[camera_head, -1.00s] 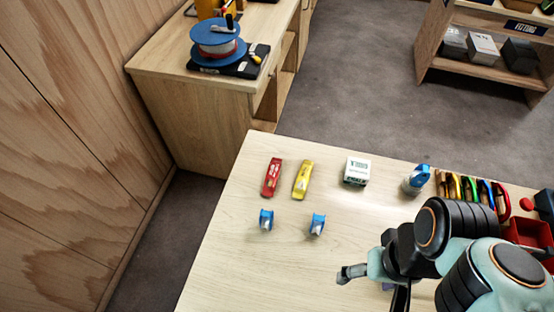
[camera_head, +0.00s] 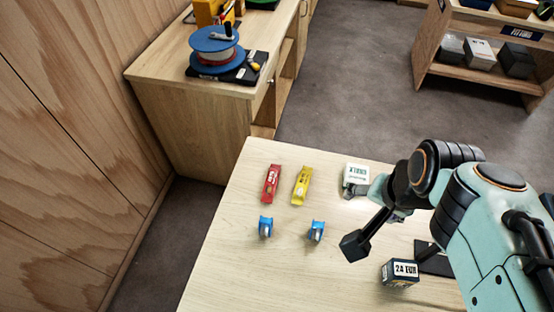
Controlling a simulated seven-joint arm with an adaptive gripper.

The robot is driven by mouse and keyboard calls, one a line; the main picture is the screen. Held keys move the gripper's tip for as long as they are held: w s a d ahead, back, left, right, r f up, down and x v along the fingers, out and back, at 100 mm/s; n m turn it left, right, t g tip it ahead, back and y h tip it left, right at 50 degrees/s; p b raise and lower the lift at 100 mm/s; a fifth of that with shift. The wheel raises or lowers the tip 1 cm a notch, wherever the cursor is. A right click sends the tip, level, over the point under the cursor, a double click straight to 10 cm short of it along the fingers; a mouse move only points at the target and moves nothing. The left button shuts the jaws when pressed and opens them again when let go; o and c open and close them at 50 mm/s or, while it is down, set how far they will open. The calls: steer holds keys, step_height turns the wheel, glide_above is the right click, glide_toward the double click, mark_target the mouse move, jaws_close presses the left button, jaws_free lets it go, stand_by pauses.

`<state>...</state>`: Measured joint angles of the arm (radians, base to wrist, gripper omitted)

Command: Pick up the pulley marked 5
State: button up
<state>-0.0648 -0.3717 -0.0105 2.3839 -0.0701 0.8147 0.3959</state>
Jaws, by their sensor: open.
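Two small blue pulleys stand on the pale wooden table: a left pulley (camera_head: 266,227) and a right pulley (camera_head: 316,232). Their numbers are too small to read, so I cannot tell which is marked 5. My gripper (camera_head: 355,218) is open and empty, to the right of the right pulley and apart from it. One dark finger points towards the front and the other lies near the white box. A third blue item seen earlier at the table's back right is now hidden behind my arm.
A red item (camera_head: 271,184) and a yellow item (camera_head: 301,186) lie behind the pulleys. A white box (camera_head: 355,176) is beside my far finger. A dark box marked "24 EUR" (camera_head: 400,272) stands at the front right. The table's front left (camera_head: 240,280) is clear.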

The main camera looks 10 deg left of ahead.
steer(key=w+a+f, duration=0.3)
steer(key=w+a, duration=0.2)
steer(key=w, duration=0.1)
steer(key=n+g, duration=0.2)
glide_above(265, 220)
steer(key=w+d, duration=0.3)
steer(key=w, duration=0.2)
step_height(265, 220, down, 10)
steer(key=shift+n+g+h, duration=0.4)
steer(key=shift+n+g, duration=0.4)
steer(key=s+a+f, duration=0.1)
steer(key=f, duration=0.1)
steer(key=s+a+f, duration=0.1)
steer(key=s+f, duration=0.3)
steer(key=shift+a, duration=0.4)
step_height(265, 220, down, 7)
steer(key=shift+r, duration=0.2)
jaws_close()
